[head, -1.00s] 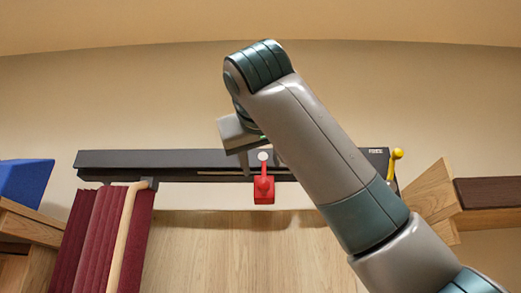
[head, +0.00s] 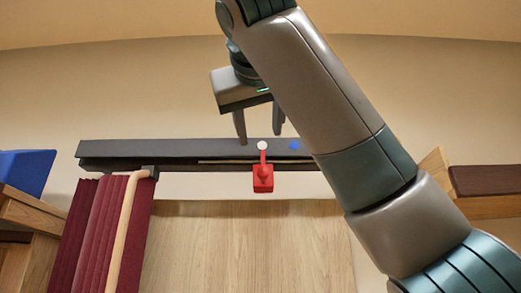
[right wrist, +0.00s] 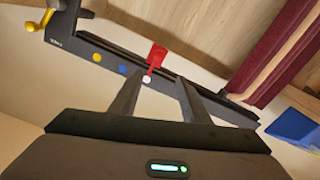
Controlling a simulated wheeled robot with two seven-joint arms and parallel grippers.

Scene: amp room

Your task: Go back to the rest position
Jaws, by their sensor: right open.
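My right gripper (head: 259,138) comes in on the arm from the right in the head view. Its two fingers are apart with nothing between them, and they point down at a long dark bar (head: 130,152) on the wall. A red lever-like part (head: 263,180) with a white dot (head: 262,146) at its top is on the bar near the fingertips. In the right wrist view the open gripper (right wrist: 157,80) has the red part (right wrist: 156,56) and the white dot (right wrist: 146,79) just beyond its fingertips. I see no contact. My left gripper is not in view.
A yellow crank handle (right wrist: 38,36) is at one bar end, hidden in the head view. A blue dot (head: 294,146) marks the bar. Dark red folds (head: 88,225) with a pale rail (head: 130,225), a blue block (head: 25,172) and wooden furniture (head: 35,220) stand left.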

